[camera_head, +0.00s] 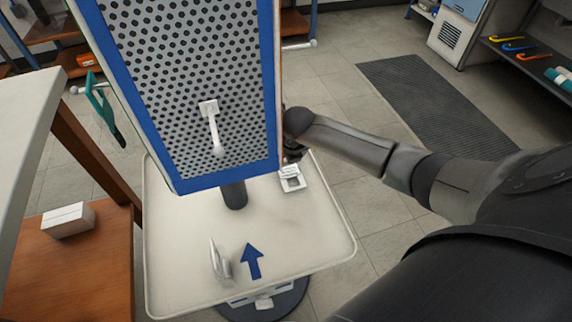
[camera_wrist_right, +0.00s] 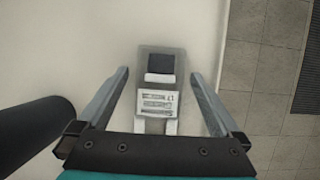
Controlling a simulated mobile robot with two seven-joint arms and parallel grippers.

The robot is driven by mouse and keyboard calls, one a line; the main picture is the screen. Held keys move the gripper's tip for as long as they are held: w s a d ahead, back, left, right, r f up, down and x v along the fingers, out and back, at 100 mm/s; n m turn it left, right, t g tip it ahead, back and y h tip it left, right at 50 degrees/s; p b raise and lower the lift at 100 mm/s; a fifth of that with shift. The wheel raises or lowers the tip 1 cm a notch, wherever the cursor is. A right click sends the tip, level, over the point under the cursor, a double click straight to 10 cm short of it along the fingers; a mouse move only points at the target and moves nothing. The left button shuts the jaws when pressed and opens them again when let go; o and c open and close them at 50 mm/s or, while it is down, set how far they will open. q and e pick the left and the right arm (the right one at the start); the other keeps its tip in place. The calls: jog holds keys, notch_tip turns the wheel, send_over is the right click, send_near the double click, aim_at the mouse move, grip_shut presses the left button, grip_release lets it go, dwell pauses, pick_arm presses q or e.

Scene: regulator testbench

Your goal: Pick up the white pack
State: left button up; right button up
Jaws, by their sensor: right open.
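A small pale pack (camera_head: 291,178) lies on the right side of the white tray (camera_head: 320,235), near its edge. In the right wrist view the pack (camera_wrist_right: 160,102) shows a grey-white body, a dark square and a white printed label. My right gripper (camera_wrist_right: 159,76) is open, with one finger on each side of the pack. I cannot tell how far above the tray the fingertips are. In the head view this gripper is partly hidden behind the perforated panel (camera_head: 190,75). My left gripper is not in view.
The blue-framed panel and its dark post (camera_head: 233,195) stand beside the pack. A metallic piece (camera_head: 220,260) lies near a blue arrow (camera_head: 251,261) on the tray. A white box (camera_head: 68,220) sits on the brown shelf. The tray's front right is clear.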

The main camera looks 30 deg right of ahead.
jog(key=shift+f, duration=0.25)
dwell(0.3)
jog(key=c, duration=1.3)
